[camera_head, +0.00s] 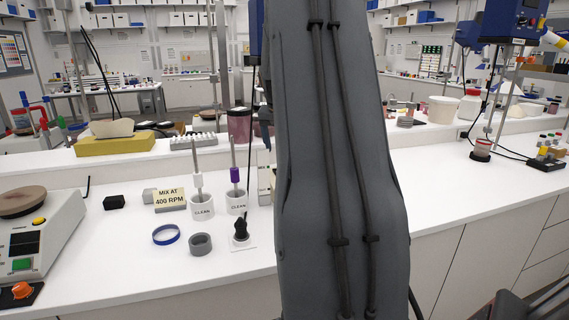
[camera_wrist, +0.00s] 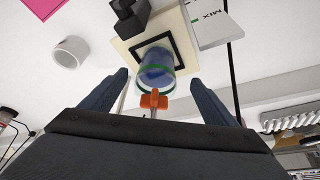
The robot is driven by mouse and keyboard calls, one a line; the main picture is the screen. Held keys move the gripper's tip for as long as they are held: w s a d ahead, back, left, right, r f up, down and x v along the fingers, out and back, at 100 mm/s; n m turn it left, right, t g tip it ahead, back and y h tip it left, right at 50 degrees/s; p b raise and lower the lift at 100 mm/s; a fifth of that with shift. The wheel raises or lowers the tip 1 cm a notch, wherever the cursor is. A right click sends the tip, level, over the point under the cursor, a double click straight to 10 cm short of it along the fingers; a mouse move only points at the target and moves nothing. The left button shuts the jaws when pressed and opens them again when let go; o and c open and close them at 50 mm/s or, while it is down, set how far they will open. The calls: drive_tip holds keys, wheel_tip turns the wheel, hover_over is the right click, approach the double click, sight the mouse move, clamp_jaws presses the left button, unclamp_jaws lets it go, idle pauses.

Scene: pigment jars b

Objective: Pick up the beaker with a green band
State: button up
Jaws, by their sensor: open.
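The beaker with a green band (camera_wrist: 155,66) shows in the wrist view. It is clear, with blue content and a green band around it, on a pale square base (camera_wrist: 120,45) with a black frame. My gripper (camera_wrist: 160,78) is open, its two dark fingers apart to the left and right of the near part of the beaker. I see no contact. An orange piece (camera_wrist: 153,101) on a thin rod shows between the fingers, overlapping the near edge of the beaker. In the head view my arm covers the middle and I cannot make out this beaker or my gripper.

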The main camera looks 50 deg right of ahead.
drive_tip(key=shift+d+p+x, duration=0.2)
drive_tip(key=shift+p+x, duration=0.35)
drive_tip(key=shift+x, duration=0.95)
drive_tip(key=shift+d+p+x, duration=0.15)
drive_tip(key=shift+p+x, duration=0.4)
drive_tip(key=shift+x, duration=1)
drive_tip(key=shift+r, duration=0.2)
drive_tip(key=c, duration=1.4)
